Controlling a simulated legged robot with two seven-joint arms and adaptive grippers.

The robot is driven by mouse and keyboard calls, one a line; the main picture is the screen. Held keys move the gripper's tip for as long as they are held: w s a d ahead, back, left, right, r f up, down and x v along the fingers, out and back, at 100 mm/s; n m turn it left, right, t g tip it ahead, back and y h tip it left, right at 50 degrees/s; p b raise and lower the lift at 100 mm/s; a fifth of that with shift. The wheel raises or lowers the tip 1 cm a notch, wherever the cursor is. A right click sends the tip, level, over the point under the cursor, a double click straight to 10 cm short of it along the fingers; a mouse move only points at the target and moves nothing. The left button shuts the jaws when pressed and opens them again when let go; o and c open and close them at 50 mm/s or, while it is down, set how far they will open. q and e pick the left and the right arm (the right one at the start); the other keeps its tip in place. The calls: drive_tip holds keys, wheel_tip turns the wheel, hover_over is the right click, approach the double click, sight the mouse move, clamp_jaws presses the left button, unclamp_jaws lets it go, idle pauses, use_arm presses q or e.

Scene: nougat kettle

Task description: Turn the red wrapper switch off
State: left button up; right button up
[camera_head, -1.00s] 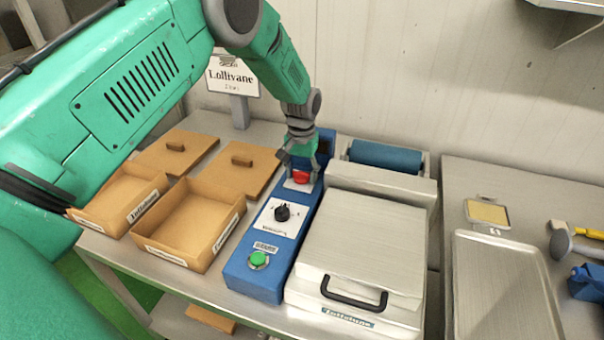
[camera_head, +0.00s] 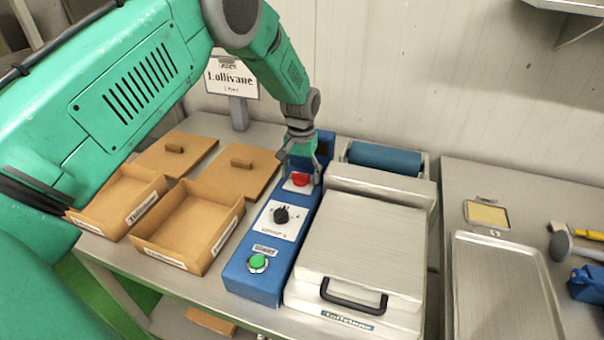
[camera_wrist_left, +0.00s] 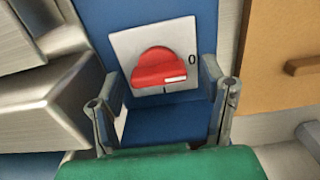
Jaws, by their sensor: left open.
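The red wrapper switch (camera_head: 299,180) is a red knob on a white plate at the far part of the long blue control box (camera_head: 258,281). In the left wrist view the red knob (camera_wrist_left: 157,70) shows a white mark at its lower right. A "0" is printed to the right of the knob and a short line below it. My left gripper (camera_head: 301,172) is open just behind and above the switch. In the left wrist view its two fingertips (camera_wrist_left: 161,95) stand apart, one to each side of the knob, and appear not to touch it. My right gripper is not in view.
The box also has a black dial (camera_head: 282,214) and a green button (camera_head: 258,262). A machine with a pale lid (camera_head: 362,245) and blue roller (camera_head: 385,157) stands close right. Cardboard trays (camera_head: 190,225) lie left. A metal tray (camera_head: 503,290) is far right.

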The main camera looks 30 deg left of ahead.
use_arm(q)
wheel_tip(320, 180, up, 12)
idle(0.4)
drive_tip(key=shift+w+f, duration=0.1)
drive_tip(key=shift+f, duration=0.05)
